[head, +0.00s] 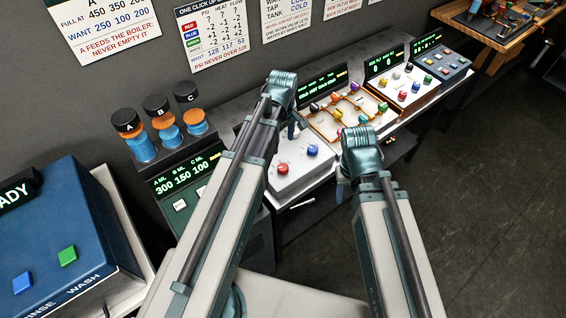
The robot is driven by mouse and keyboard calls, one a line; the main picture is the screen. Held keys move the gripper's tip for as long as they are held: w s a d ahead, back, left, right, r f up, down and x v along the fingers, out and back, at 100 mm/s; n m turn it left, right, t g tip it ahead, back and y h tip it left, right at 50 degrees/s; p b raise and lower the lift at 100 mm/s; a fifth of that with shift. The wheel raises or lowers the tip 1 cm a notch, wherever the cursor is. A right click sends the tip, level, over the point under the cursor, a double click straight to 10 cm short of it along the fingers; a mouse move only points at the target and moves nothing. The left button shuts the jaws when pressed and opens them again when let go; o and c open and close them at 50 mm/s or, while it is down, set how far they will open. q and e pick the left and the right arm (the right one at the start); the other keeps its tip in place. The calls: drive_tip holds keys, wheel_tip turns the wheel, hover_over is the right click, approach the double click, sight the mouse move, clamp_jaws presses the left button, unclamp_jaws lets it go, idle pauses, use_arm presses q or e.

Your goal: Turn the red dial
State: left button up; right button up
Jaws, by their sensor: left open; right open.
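A red dial (283,169) sits on the sloped top of a white control box (296,182), between my two arms. A blue dial (312,150) is on the same box, up and to the right of it. My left gripper (296,131) points down over the back of the box, above and apart from the red dial; its jaws are small and partly hidden by my wrist. My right gripper (341,190) hangs right of the box's front edge, also partly hidden by my wrist. Both are open, and I see nothing held. My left arm covers the box's left part.
An orange-trimmed panel (327,125) with several coloured knobs stands right of the box, with more panels beyond. Three capped blue containers (142,148) stand on a unit (183,213) at left. A blue machine (60,225) is nearer. Dark floor (490,200) is clear at right.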

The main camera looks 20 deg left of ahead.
sight(283, 167)
use_arm(q)
wheel_tip(283, 167, down, 14)
drive_tip(key=b, duration=1.3)
drive_tip(key=shift+b, duration=0.35)
drive_tip(key=shift+r, duration=0.1)
clamp_jaws()
